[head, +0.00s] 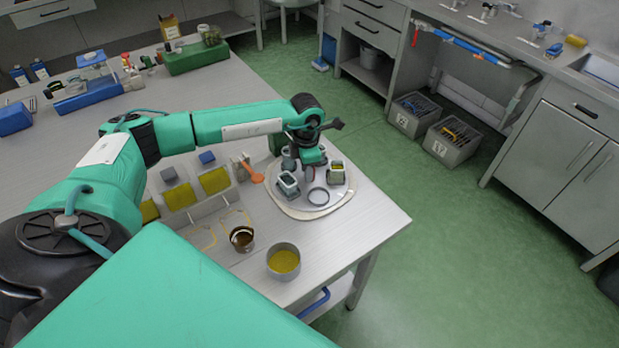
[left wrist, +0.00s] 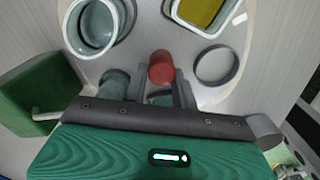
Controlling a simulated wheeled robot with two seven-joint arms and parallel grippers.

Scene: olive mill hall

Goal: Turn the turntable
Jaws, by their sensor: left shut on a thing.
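The turntable (head: 316,211) is a pale round plate near the right corner of the bench; its surface also shows in the left wrist view (left wrist: 144,40). It carries a few small pots: a grey one (head: 288,186), one with yellow contents (head: 337,175), and a dark flat ring (head: 318,196). My left gripper (head: 307,160) reaches down over the plate's far part. In the left wrist view its fingers (left wrist: 152,90) are shut on a red knob (left wrist: 162,66) standing up from the plate. The knob's base is partly hidden by the fingers. My right gripper is out of view.
A metal bowl with yellow contents (head: 284,262) and a brown cup (head: 242,239) stand in front of the turntable. An orange spoon (head: 251,172) and yellow blocks (head: 214,181) lie to its left. A green block (left wrist: 28,98) stands beside the turntable. Green floor is open right of the bench.

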